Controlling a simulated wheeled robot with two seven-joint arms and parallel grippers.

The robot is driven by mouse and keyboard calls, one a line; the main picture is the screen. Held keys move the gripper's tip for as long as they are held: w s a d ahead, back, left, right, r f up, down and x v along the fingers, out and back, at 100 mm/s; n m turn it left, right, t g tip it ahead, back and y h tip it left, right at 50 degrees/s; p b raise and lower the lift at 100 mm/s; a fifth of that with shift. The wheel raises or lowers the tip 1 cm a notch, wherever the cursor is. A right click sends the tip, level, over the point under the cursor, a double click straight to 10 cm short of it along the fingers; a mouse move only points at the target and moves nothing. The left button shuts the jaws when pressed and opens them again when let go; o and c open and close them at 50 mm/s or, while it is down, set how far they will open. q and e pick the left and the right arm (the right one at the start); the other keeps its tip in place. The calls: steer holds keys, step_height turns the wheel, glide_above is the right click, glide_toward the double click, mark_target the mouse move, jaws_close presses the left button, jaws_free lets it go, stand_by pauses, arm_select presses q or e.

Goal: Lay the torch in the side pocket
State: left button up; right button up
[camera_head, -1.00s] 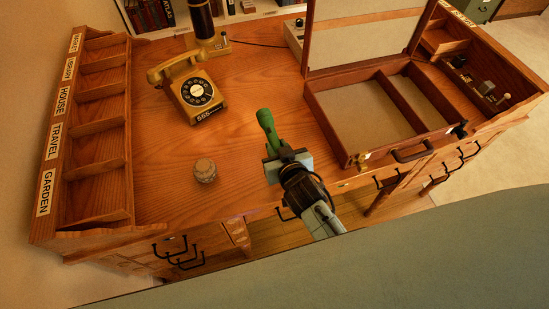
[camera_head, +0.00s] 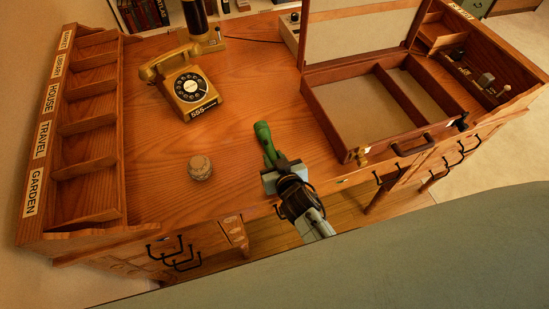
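The green torch (camera_head: 265,141) stands out from my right gripper (camera_head: 284,174), which is shut on its near end. They are over the front part of the desk, left of the open wooden case (camera_head: 345,157). Part of the torch is hidden by the gripper. The case has a wide left compartment (camera_head: 364,108) and a narrower right compartment (camera_head: 434,93), divided by a wooden strip; both look empty. Its lid (camera_head: 355,35) stands up at the back. I cannot tell which part is called the side pocket. My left gripper is not in view.
A yellow dial telephone (camera_head: 190,88) and a small round jar (camera_head: 200,168) stand on the desk (camera_head: 235,100). A labelled rack (camera_head: 88,125) lines the left side. A compartment with small items (camera_head: 480,82) is at the right.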

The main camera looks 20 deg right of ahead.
steer(key=o, duration=0.4)
steer(key=shift+o, duration=0.2)
steer(key=shift+s, duration=0.1)
steer(key=p+v, duration=0.2)
steer(key=v, duration=1.1)
steer(key=shift+r, duration=0.15)
steer(key=shift+a, duration=0.15)
